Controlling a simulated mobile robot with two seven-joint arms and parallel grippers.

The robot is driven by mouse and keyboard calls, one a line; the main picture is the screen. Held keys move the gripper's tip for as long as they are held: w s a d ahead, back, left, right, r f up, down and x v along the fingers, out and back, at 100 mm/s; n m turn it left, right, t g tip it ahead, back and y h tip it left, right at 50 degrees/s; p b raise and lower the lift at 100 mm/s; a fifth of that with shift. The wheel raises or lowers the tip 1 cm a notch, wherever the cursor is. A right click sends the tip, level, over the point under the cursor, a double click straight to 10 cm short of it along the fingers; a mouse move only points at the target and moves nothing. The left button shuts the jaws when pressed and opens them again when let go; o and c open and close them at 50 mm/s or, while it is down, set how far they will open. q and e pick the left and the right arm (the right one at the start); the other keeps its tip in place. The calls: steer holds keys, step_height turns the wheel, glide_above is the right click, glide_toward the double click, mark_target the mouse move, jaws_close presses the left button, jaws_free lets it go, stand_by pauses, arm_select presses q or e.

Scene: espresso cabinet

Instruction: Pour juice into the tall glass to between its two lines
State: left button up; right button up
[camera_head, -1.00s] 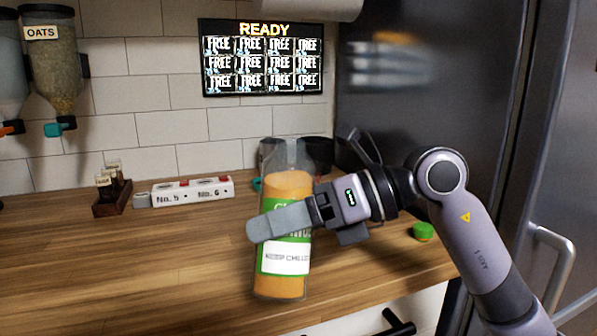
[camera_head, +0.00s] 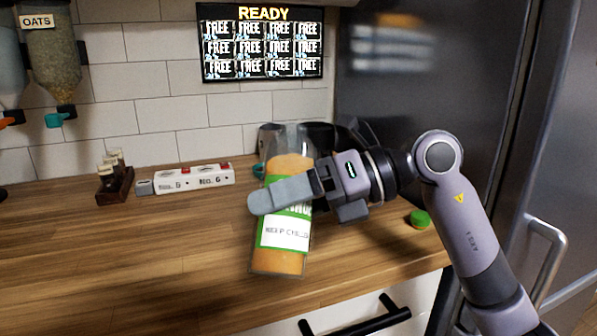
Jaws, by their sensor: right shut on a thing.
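A clear juice bottle (camera_head: 280,255) with orange juice and a green and white label stands out near the middle of the view, leaning slightly with its top to the right. My right gripper (camera_head: 283,196) is shut on it from the right, one grey finger across its front at label height. The bottle's mouth is open, with no cap on it. A green cap (camera_head: 420,219) lies on the counter right of the gripper. I cannot make out a tall glass; the arm and bottle hide part of the counter behind. My left gripper does not show.
The wooden counter (camera_head: 130,260) is clear at left and front. A white block with red switches (camera_head: 194,179) and a small rack of vials (camera_head: 114,184) stand near the wall. Dark containers (camera_head: 318,136) are behind the bottle. A fridge (camera_head: 450,90) is at right.

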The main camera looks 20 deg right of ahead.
mark_target(280, 175)
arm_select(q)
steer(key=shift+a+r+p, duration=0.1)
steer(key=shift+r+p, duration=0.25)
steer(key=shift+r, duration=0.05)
arm_select(e)
steer(key=shift+s+a+r+m, duration=0.1)
steer(key=shift+r+m, duration=0.2)
steer(key=shift+r, duration=0.1)
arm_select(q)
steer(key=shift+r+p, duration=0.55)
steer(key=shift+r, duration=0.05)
arm_select(e)
steer(key=shift+s+a+r+m+g+y, duration=0.15)
steer(key=shift+s+r+m+g+y, duration=0.2)
steer(key=shift+m, duration=0.15)
steer(key=shift+s+a+m, duration=0.1)
steer(key=shift+m, duration=0.2)
arm_select(q)
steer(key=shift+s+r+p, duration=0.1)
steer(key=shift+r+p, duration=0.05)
steer(key=shift+p, duration=0.25)
arm_select(e)
steer(key=shift+s+m+g+y, duration=0.2)
steer(key=shift+m+g+y, duration=0.05)
steer(key=shift+m+y, duration=0.15)
stand_by(0.4)
